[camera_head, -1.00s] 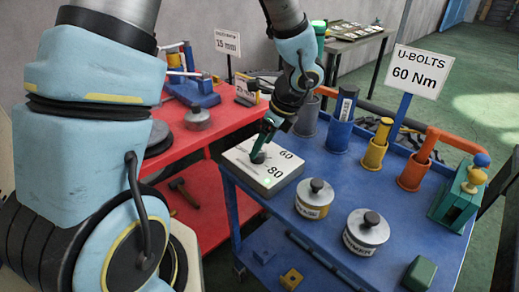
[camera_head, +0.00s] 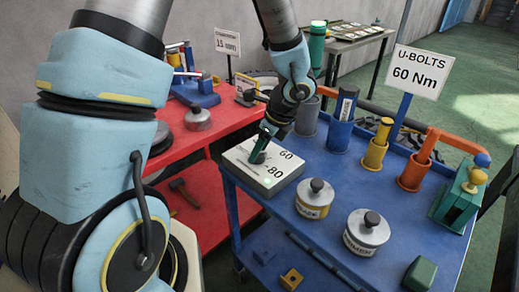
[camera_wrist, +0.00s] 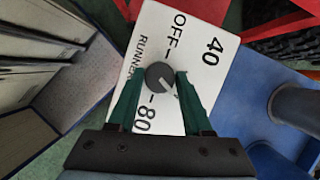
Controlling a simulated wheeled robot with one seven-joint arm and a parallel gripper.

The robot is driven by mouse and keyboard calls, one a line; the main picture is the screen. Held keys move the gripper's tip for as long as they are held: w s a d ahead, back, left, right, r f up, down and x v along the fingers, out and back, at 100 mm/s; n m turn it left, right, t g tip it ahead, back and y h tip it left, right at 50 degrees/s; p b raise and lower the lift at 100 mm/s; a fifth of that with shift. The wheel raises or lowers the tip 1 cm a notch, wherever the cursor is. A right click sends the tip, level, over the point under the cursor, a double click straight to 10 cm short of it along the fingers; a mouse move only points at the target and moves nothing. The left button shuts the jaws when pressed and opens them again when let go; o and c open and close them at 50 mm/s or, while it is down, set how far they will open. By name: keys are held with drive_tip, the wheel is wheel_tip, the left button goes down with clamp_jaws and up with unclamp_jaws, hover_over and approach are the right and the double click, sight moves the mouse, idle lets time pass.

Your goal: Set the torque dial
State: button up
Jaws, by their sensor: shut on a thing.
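The torque dial is a dark round knob (camera_wrist: 160,77) with a pale pointer line, on a white-topped box (camera_head: 272,182). In the wrist view, the box face (camera_wrist: 200,40) shows 40, OFF and 80; the head view also shows 60. The pointer line slants to the lower right, beside the 80; its exact mark cannot be told. My gripper (camera_wrist: 159,73) has its green fingers on either side of the knob and is shut on it. In the head view, my gripper (camera_head: 261,149) covers most of the knob. A sign (camera_head: 418,72) reads U-BOLTS 60 Nm.
The box sits at the left corner of a blue cart (camera_head: 330,180). Two lidded tins, BASE (camera_head: 314,200) and PRIMER (camera_head: 366,235), stand in front of it. Holders with tools, including a yellow one (camera_head: 375,148), line the back. A red cart (camera_head: 215,125) is to the left.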

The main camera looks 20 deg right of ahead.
clamp_jaws()
drive_tip(key=shift+n, duration=0.3)
drive_tip(key=n+g+p, duration=0.1)
drive_tip(key=n, duration=0.1)
drive_tip(key=n+y, duration=0.1)
drive_tip(key=n, duration=0.1)
drive_tip(key=shift+w+d+r+g+p, duration=0.1)
drive_tip(key=shift+w+g+p, duration=0.05)
drive_tip(key=shift+g+p, duration=0.25)
drive_tip(key=n+g+p, duration=0.1)
drive_tip(key=n, duration=0.2)
drive_tip(key=n+g, duration=0.1)
drive_tip(key=n, duration=0.3)
drive_tip(key=shift+w+g+p, duration=0.2)
drive_tip(key=shift+g+p, duration=0.1)
drive_tip(key=shift+p, duration=0.1)
drive_tip(key=n+g, duration=0.1)
drive_tip(key=n, duration=0.2)
drive_tip(key=n+g+p, duration=0.1)
drive_tip(key=n, duration=0.2)
drive_tip(key=shift+w+h, duration=0.15)
drive_tip(key=shift+h, duration=0.25)
drive_tip(key=n, duration=0.2)
drive_tip(key=n+h, duration=0.1)
drive_tip(key=n, duration=0.1)
drive_tip(key=n+g+h, duration=0.1)
drive_tip(key=n, duration=0.1)
drive_tip(key=shift+a, duration=0.25)
drive_tip(key=shift+n, duration=0.3)
